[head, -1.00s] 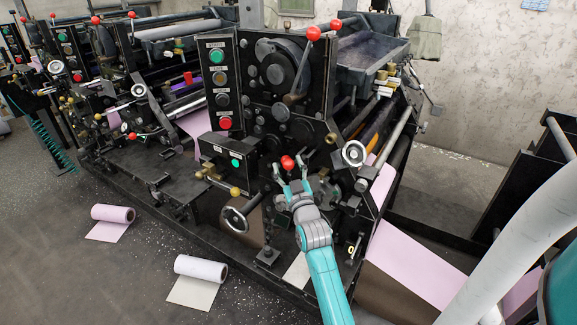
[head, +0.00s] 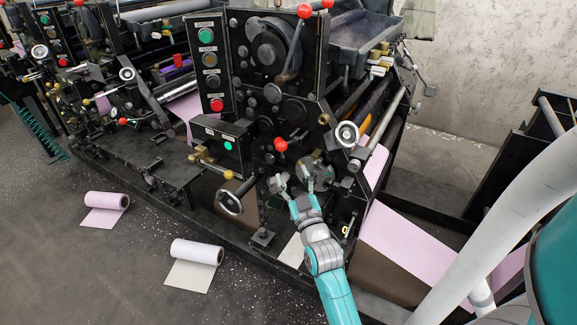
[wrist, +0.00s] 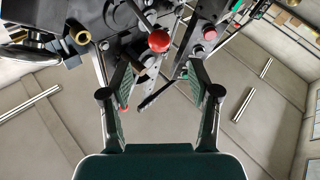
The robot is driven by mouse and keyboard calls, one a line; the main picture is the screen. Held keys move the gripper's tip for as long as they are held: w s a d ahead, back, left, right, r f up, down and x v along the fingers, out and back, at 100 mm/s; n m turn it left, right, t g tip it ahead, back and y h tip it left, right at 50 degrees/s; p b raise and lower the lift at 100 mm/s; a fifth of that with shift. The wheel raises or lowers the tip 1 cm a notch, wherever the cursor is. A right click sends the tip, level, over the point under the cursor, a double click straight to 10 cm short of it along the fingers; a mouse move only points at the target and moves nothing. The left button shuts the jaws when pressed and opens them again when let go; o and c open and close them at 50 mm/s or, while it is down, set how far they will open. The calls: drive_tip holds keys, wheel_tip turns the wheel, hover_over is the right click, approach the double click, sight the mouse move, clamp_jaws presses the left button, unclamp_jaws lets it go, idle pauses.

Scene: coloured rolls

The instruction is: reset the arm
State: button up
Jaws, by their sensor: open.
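My teal and grey arm reaches up from the bottom of the head view. My gripper (head: 292,185) is in front of the black printing machine (head: 272,215), just below a red ball knob (head: 280,145). The jaws are open with nothing between them. In the wrist view, the two fingers of my gripper (wrist: 158,90) stand wide apart, and the red ball knob (wrist: 159,40) shows beyond them, apart from the fingers.
A control panel with green and red buttons (head: 217,104) is left of the knob. A handwheel (head: 236,197) stands left of my gripper. A pink roll (head: 107,200) and a white roll (head: 196,251) lie on the floor at left. Pink sheet (head: 415,250) hangs at right.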

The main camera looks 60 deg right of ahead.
drive_tip(key=shift+s+a+f, duration=0.15)
drive_tip(key=shift+s+a, duration=0.25)
drive_tip(key=shift+s, duration=0.1)
idle(0.3)
drive_tip(key=s+a+f+n+y, duration=0.1)
drive_tip(key=s+a+f+y, duration=0.2)
drive_tip(key=s+a+f, duration=0.55)
drive_tip(key=s+a+f+n+y, duration=0.1)
drive_tip(key=s+a+f+y, duration=0.25)
drive_tip(key=a, duration=0.95)
drive_tip(key=s+a+n+g+y, duration=0.1)
drive_tip(key=s+a+y, duration=0.2)
drive_tip(key=s, duration=0.6)
drive_tip(key=s+a+r+n+g+y, duration=0.1)
drive_tip(key=s+a+y, duration=0.2)
drive_tip(key=s+a, duration=0.5)
drive_tip(key=shift+s+r+n, duration=0.25)
drive_tip(key=shift+s+n, duration=0.05)
drive_tip(key=shift+s, duration=0.05)
